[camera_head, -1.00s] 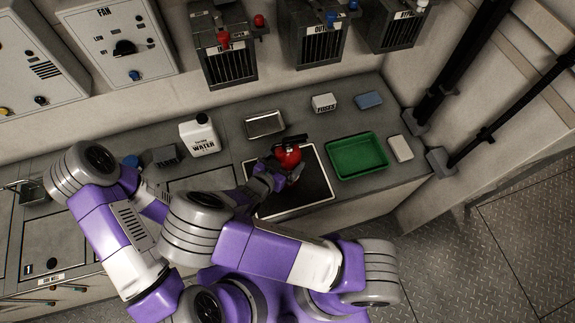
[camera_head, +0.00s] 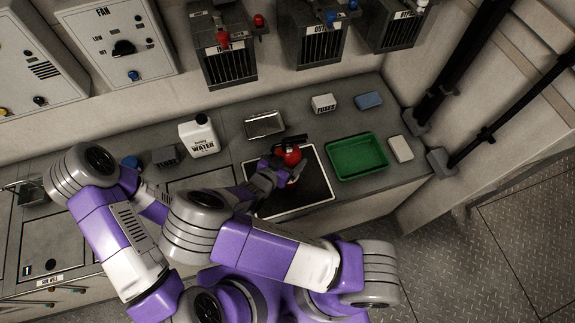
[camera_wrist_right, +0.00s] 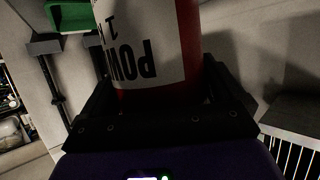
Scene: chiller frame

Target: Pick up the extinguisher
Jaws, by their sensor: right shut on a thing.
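The red extinguisher (camera_head: 292,154) with a black top stands about upright over the black mat (camera_head: 307,196) on the counter. In the right wrist view its red body (camera_wrist_right: 189,40) and white label with black letters fill the top middle. My right gripper (camera_head: 278,176) is shut around the body from the near left side; its dark fingers (camera_wrist_right: 163,98) flank the cylinder. The base of the extinguisher is hidden, so I cannot tell whether it touches the mat. My left arm shows, but its gripper is hidden behind my right arm.
A green tray (camera_head: 357,174) and a white block (camera_head: 401,148) lie right of the mat. A metal tray (camera_head: 265,125), a fuses box (camera_head: 324,103) and a blue block (camera_head: 369,100) lie behind. A white water jug (camera_head: 199,137) stands left. Vented boxes (camera_head: 229,62) hang above.

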